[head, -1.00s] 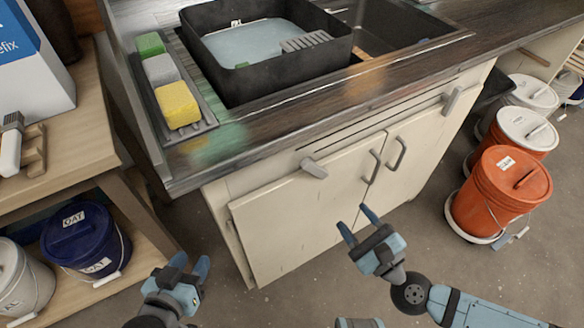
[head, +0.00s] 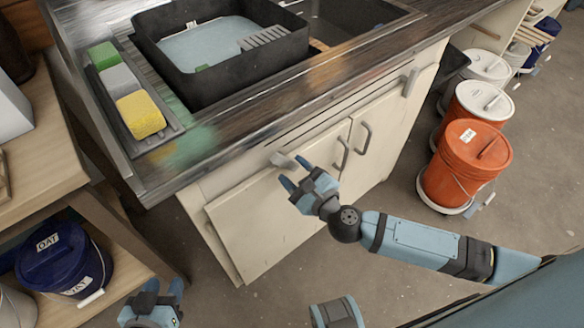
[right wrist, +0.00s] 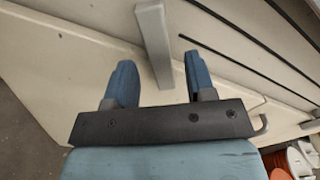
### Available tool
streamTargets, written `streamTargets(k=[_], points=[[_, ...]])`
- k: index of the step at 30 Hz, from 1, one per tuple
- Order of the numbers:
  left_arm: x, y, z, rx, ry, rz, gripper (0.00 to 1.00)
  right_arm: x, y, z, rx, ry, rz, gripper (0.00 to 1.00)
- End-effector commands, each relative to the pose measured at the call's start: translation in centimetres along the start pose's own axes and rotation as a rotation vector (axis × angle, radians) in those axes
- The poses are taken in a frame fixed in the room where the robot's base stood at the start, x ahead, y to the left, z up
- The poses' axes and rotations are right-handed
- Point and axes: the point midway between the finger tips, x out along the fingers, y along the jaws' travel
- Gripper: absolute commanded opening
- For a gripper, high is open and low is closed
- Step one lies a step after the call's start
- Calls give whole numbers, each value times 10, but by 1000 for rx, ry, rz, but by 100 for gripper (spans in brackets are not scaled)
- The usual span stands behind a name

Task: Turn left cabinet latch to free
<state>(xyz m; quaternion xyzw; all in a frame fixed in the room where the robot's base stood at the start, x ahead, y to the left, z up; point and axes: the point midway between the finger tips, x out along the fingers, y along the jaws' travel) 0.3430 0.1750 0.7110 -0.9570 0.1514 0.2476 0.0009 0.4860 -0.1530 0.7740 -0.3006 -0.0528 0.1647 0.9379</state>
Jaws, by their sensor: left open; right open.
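The left cabinet latch (head: 282,160) is a grey bar at the top of the left cabinet door (head: 245,220). In the right wrist view the latch (right wrist: 154,45) reaches down between the two blue fingertips of my right gripper (right wrist: 155,78). In the head view my right gripper (head: 296,172) is open right at the latch, its fingers pointing up at it. I cannot tell whether a finger touches it. My left gripper (head: 163,290) is open and empty at the bottom left, away from the cabinet.
The right latch (head: 410,82) is a grey bar on the right door, and two dark handles (head: 342,152) stand in the middle. The counter (head: 270,110) overhangs the doors. Orange buckets (head: 465,165) stand on the floor at right. A wooden shelf with a blue bucket (head: 64,262) is at left.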

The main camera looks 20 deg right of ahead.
Motion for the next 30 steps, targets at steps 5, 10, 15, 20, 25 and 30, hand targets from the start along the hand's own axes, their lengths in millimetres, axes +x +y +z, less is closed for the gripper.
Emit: streamTargets(k=[5,10,15,20,25,30], points=[[0,0,0,-1,0,1,43,11,0,0,-1,-1,0,50],[0,0,-1,-1,2,1,43,12,0,0,-1,0,1,50],[0,0,-2,-1,4,1,43,11,0,0,0,0,1,34],[0,1,-2,-1,5,2,43,11,0,0,0,0,1,1],[-1,1,-3,-1,5,2,43,11,0,0,-5,0,1,1],[-4,1,-7,3,-2,-1,43,11,-1,2,-42,2,1,1]])
